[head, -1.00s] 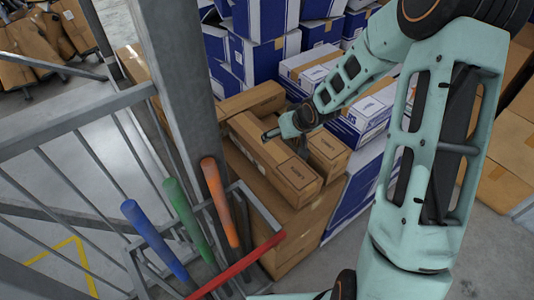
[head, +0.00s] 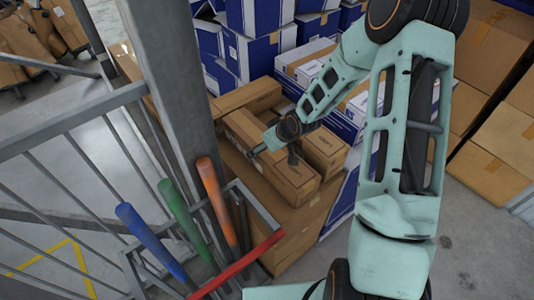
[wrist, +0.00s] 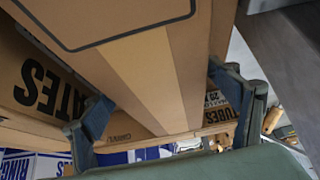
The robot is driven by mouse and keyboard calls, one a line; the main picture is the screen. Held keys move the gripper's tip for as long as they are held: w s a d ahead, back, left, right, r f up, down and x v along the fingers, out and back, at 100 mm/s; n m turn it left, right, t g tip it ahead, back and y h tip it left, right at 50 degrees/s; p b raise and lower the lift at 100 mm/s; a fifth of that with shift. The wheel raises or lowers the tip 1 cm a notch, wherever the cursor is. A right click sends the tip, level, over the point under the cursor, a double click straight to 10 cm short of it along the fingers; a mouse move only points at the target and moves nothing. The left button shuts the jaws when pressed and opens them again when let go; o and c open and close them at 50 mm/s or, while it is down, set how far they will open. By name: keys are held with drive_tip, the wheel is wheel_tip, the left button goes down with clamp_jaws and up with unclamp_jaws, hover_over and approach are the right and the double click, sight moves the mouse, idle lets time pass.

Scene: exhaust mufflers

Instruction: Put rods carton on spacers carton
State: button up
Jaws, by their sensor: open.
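My gripper (head: 275,153) is open above a long brown carton (head: 250,130), one finger at each side of it. In the wrist view the open fingers of my gripper (wrist: 165,108) straddle a taped brown carton (wrist: 145,65), with no clear grip on it. This carton lies on a larger brown carton (head: 298,228). A shorter brown carton (head: 325,147) lies to its right, and another brown carton (head: 248,96) lies behind. The print in the head view is too small to tell which are the rods and spacers cartons.
A grey post (head: 178,75) and metal railing (head: 75,125) stand close on the left. Blue, green and orange handles (head: 172,212) rise near the stack. Blue-and-white boxes (head: 255,45) stand behind. The wrist view shows cartons marked "ATES" (wrist: 42,85) and "TUBES" (wrist: 220,108).

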drive_tip(key=x, duration=0.4)
drive_tip(key=shift+w+f, duration=0.1)
drive_tip(key=shift+f, duration=0.1)
drive_tip(key=c, duration=1.7)
drive_tip(key=shift+w+r, duration=0.1)
drive_tip(key=shift+r, duration=0.05)
drive_tip(key=shift+c, duration=0.8)
drive_tip(key=shift+r, duration=0.15)
